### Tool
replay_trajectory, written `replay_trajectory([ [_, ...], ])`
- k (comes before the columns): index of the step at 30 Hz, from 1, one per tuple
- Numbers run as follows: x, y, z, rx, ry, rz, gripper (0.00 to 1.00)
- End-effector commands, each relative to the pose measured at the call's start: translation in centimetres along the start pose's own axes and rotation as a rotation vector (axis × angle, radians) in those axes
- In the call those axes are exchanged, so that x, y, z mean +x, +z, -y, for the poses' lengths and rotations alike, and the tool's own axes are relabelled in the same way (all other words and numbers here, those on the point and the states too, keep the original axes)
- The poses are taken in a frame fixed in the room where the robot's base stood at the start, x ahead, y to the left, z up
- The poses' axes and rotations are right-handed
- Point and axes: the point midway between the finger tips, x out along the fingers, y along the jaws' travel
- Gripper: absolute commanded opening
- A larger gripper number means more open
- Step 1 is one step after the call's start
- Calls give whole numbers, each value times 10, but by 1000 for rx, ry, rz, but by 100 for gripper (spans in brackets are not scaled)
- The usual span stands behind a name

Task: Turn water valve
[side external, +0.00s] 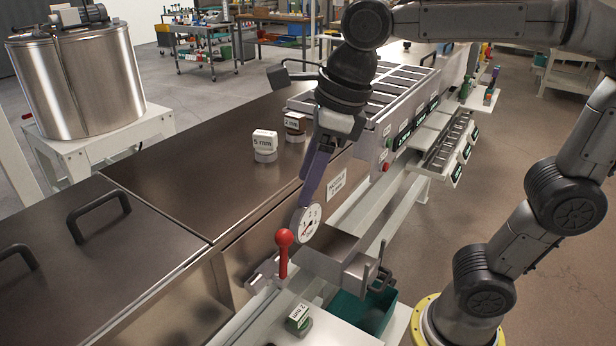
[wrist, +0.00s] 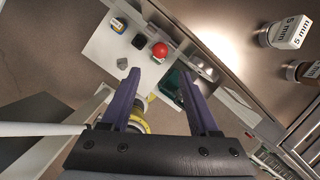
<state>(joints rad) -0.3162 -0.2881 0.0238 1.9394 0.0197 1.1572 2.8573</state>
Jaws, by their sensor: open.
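A red lever with a ball knob (side external: 284,237), which looks like the water valve's handle, stands upright at the front edge of the bench, beside a round white gauge (side external: 306,223). In the wrist view the red ball (wrist: 159,50) shows beyond the fingertips, roughly between their lines. My gripper (side external: 308,195) points down with its purple fingers above and behind the lever, overlapping the gauge's top edge in the side view. The wrist view shows the fingers (wrist: 159,74) spread apart with nothing between them. The valve body under the lever is partly hidden.
A white "5 mm" block (side external: 265,143) stands on the steel top. Lid handles (side external: 98,212) rise at left. A steel tank (side external: 75,80) stands behind.

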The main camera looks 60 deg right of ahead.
Motion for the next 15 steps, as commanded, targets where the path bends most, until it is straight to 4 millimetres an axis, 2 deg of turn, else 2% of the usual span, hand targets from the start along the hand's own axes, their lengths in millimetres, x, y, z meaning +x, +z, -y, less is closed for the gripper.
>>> replay_trajectory([
  [1, 0, 0, 0, -15, 0, -1, 50],
  [5, -1, -3, -2, -141, 12, -16, 27],
  [9, -4, -6, -5, -405, 57, -45, 2],
  [15, -7, -10, 15, -739, 156, -82, 0],
])
